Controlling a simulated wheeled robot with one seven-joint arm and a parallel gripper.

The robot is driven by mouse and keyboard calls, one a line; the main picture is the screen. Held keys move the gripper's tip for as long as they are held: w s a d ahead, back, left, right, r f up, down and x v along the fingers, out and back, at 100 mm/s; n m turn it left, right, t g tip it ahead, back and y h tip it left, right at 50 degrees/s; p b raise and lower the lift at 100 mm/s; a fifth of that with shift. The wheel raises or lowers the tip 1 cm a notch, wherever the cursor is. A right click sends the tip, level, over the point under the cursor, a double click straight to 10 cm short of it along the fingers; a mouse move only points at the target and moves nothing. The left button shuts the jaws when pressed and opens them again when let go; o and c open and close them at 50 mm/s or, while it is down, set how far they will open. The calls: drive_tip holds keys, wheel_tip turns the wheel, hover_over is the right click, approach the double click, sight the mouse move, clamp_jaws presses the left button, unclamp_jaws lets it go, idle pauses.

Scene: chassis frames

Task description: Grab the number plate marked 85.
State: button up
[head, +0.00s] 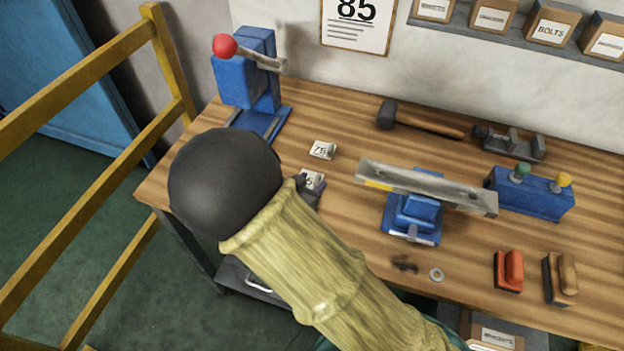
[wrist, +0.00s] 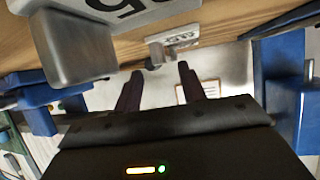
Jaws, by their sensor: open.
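A small white number plate (head: 311,178) lies on the bench beside my gripper; a 5 shows, but its first digit is hidden. A second small plate (head: 322,149) lies a little farther back and appears to read 75. In the wrist view a large near plate (wrist: 115,14) with a grey metal block shows upside down at the top left, a 5 partly visible. A smaller plate (wrist: 178,38) lies beyond it. My gripper (wrist: 160,72) is open, with nothing between its dark fingers. In the head view my gripper (head: 309,190) is partly hidden by my arm.
A blue press (head: 245,75) with a red knob stands at the back left. A blue vise (head: 415,215) holding a metal bar (head: 425,187) is to the right. A hammer (head: 425,121) lies behind. A wall sheet (head: 357,20) shows 85. A yellow railing (head: 90,85) is left.

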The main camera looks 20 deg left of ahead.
sight(310, 177)
drive_tip(key=x, duration=0.2)
drive_tip(key=shift+w+f, duration=0.15)
drive_tip(key=shift+w, duration=0.15)
drive_tip(key=shift+d, duration=0.1)
drive_tip(key=shift+c, duration=0.4)
clamp_jaws()
